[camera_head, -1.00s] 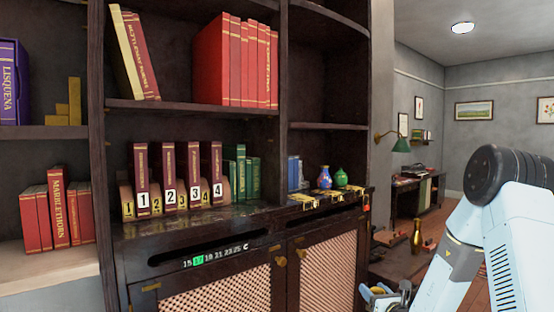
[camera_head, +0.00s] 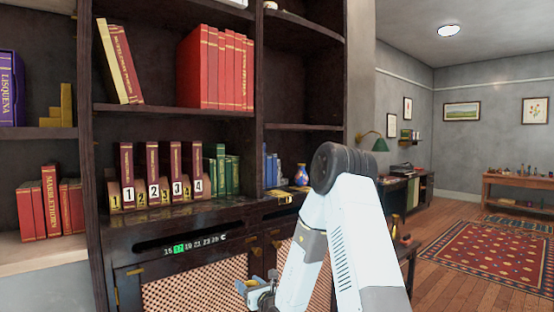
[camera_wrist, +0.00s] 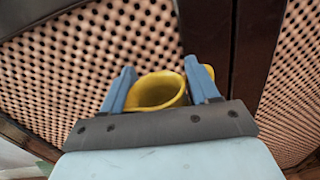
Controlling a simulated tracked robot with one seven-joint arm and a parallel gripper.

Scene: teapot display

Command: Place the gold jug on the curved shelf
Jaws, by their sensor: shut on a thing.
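The gold jug (camera_wrist: 158,92) is between the two blue fingers of my gripper (camera_wrist: 164,88) in the wrist view. Its round open mouth faces the camera; its lower body is hidden. My gripper also shows in the head view (camera_head: 258,290), low in front of the cabinet's lattice doors. The dark bookcase's right bay has shelves with curved fronts: a middle one (camera_head: 304,127) and a higher one (camera_head: 318,36). Both are above my gripper, and the middle one looks bare where visible.
Red books (camera_head: 213,68) and numbered books (camera_head: 155,183) fill the left bay. A blue vase (camera_head: 301,174) stands on the cabinet top, close to my arm in the picture. Another gold-brown vessel (camera_head: 394,228) stands behind my arm. Open floor (camera_head: 425,225) lies to the right.

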